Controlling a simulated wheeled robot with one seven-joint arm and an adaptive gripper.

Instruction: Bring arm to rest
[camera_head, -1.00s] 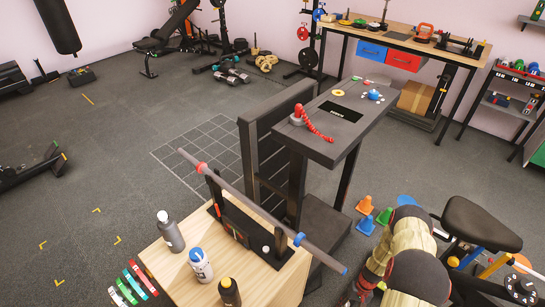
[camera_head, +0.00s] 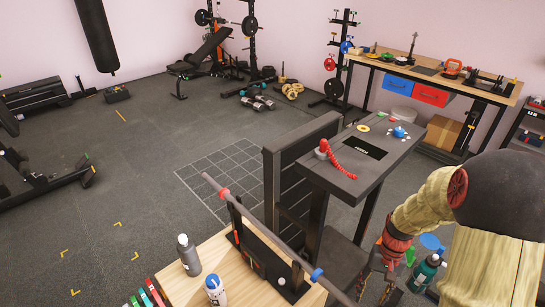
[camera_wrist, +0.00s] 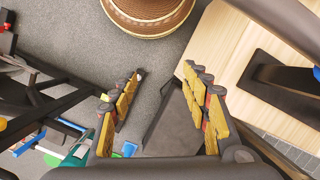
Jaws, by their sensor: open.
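My arm comes in at the right of the head view, with a large dark joint and wood-coloured links bent downward. My gripper (camera_head: 374,288) hangs low at the bottom of that view, right of the wooden table and partly cut off by the frame edge. In the wrist view my gripper (camera_wrist: 163,73) shows two fingers with yellow pads, spread apart. Nothing is between them; grey floor and a dark flat surface lie beyond.
A wooden table (camera_head: 208,258) with bottles and a bar on a black stand (camera_head: 258,258) is left of my gripper. A black desk (camera_head: 345,182) stands behind. A teal bottle (camera_head: 424,273) is close on the right. Open floor (camera_head: 120,190) lies left.

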